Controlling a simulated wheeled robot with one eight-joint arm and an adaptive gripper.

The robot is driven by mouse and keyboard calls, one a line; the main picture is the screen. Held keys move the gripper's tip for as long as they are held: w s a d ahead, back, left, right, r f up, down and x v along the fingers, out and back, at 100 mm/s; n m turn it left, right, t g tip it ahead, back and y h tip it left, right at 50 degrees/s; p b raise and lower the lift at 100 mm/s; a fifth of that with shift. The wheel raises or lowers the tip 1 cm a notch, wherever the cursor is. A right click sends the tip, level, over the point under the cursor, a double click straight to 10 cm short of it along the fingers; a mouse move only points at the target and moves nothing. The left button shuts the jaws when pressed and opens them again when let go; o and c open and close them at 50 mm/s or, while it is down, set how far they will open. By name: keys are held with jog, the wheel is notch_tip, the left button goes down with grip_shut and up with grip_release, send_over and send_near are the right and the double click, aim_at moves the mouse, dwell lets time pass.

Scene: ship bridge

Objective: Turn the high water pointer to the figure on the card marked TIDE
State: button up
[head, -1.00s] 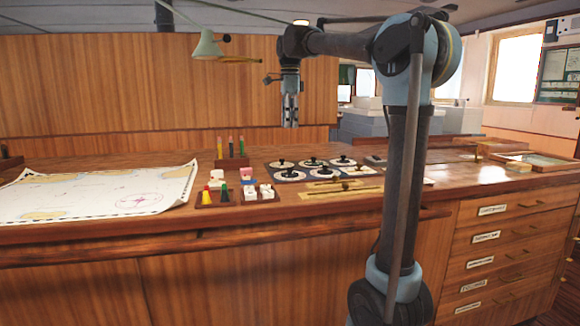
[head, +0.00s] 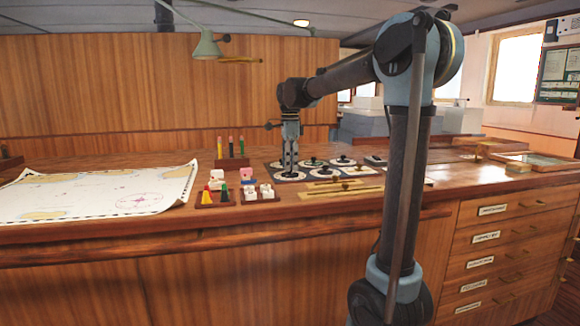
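A dark panel (head: 304,178) on the wooden chart table carries several round white dials with dark pointers or knobs, in two rows. My gripper (head: 290,172) points straight down at the left end of this panel. Its fingertips are at or just above the front left dial (head: 283,177) and hide its knob and part of the back left dial. I cannot tell whether the fingers touch the knob or how far apart they are. The dial labels and the card marked TIDE cannot be read at this size.
Left of the dials are a pencil rack (head: 232,163), small coloured pieces on trays and a chart (head: 110,193). Brass rulers (head: 335,190) lie in front of the panel. A lamp (head: 206,46) hangs above.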

jog(key=shift+f, duration=0.35)
jog(key=shift+c, duration=0.4)
grip_shut()
